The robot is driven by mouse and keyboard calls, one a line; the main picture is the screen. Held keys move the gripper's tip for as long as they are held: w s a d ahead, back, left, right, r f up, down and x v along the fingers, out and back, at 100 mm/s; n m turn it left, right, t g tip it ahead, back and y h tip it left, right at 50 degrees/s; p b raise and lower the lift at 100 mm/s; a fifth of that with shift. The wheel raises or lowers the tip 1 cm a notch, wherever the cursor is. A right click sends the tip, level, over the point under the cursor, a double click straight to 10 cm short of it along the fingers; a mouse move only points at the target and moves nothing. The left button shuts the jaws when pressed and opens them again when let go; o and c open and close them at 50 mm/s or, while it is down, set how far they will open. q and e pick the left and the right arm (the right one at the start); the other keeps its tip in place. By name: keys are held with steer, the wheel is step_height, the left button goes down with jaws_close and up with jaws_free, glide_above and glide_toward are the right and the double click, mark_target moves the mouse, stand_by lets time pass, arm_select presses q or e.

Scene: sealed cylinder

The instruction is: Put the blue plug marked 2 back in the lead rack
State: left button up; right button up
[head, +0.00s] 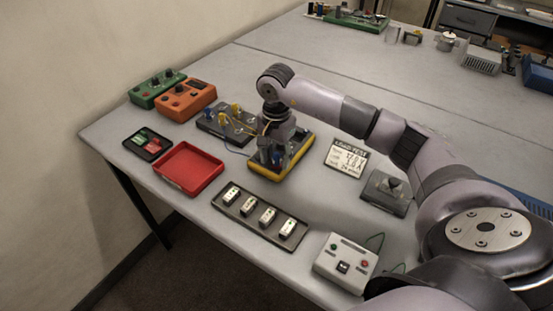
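A dark grey block (212,128), which looks like the lead rack, stands at the back left of the table. A blue plug (209,115) and yellow plugs (236,109) stand on it. My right gripper (275,157) points down over a device with a yellow base (270,174), just right of the rack. Bluish parts show at the fingers, but I cannot tell whether they are a plug or part of the device. A thin yellow lead runs between rack and gripper. The mark 2 is too small to read. My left gripper is not in view.
Left of the rack are an orange box (188,101), a green box (150,93), a red tray (188,184) and a small black tray (133,147). In front are a tray of white modules (240,211) and a grey switch box (345,262). A card (346,157) lies right.

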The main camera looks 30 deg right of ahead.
mark_target(276, 153)
stand_by(0.7)
steer(key=shift+c, duration=0.4)
jaws_close()
steer(key=shift+r, duration=0.2)
stand_by(0.4)
steer(key=shift+r+p, duration=1.35)
steer(key=shift+r, duration=1.5)
steer(key=shift+w+r, duration=0.1)
